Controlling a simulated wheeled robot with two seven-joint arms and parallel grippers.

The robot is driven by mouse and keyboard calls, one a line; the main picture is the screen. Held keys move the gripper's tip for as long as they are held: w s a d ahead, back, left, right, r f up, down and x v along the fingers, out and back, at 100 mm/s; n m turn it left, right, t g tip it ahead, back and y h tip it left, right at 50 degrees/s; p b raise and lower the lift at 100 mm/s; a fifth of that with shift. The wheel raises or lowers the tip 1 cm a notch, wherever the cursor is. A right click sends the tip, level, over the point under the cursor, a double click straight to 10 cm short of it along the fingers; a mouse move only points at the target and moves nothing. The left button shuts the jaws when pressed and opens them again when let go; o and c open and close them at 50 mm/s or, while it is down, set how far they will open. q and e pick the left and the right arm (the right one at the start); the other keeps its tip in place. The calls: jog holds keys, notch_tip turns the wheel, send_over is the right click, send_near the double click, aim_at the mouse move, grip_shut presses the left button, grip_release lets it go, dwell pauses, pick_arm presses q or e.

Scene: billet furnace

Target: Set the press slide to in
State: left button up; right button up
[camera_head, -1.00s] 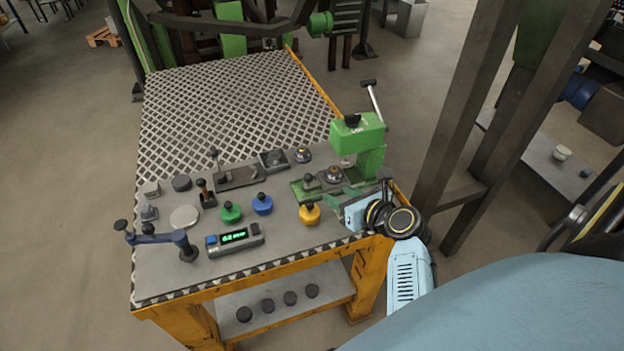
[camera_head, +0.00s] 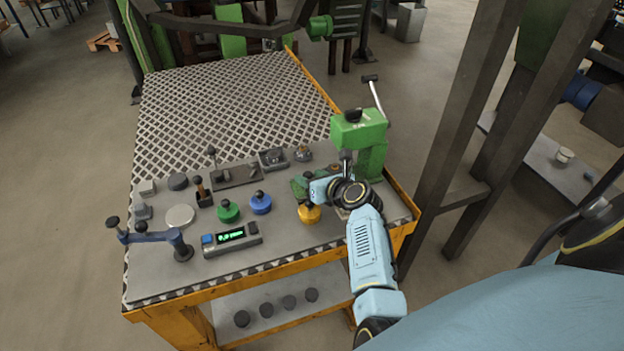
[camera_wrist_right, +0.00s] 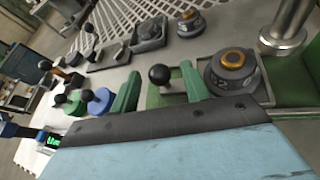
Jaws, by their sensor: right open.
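The green press (camera_head: 358,132) stands at the right side of the bench. Its slide is mostly hidden by my right gripper (camera_head: 306,187) in the head view. In the right wrist view, the slide's black ball knob (camera_wrist_right: 160,75) stands on a green plate (camera_wrist_right: 160,98) beneath the press. My right gripper (camera_wrist_right: 160,80) is open, with one green finger on each side of the knob. Whether either finger touches the knob cannot be told. A round dark die with an orange ring (camera_wrist_right: 234,66) sits right of the knob. My left gripper is not in view.
Blue (camera_head: 260,204) and green (camera_head: 228,211) knobbed pieces, a display box (camera_head: 232,239) and a blue lever arm (camera_head: 155,238) are to the left. The mesh-covered back (camera_head: 235,105) is clear.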

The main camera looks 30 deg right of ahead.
jog(key=c, duration=0.8)
grip_shut()
jog(key=shift+s+d+r+p, duration=0.1)
jog(key=shift+s+d+p, duration=0.2)
jog(key=shift+d, duration=0.5)
jog(key=shift+s+d+p, duration=0.1)
jog(key=shift+d+p, duration=0.25)
jog(key=shift+d, duration=0.7)
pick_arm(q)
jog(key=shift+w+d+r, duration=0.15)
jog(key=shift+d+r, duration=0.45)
pick_arm(e)
jog(key=o, duration=0.7)
grip_release()
jog(key=shift+d, duration=0.1)
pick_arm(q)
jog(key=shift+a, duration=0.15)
pick_arm(e)
jog(key=shift+o, duration=0.5)
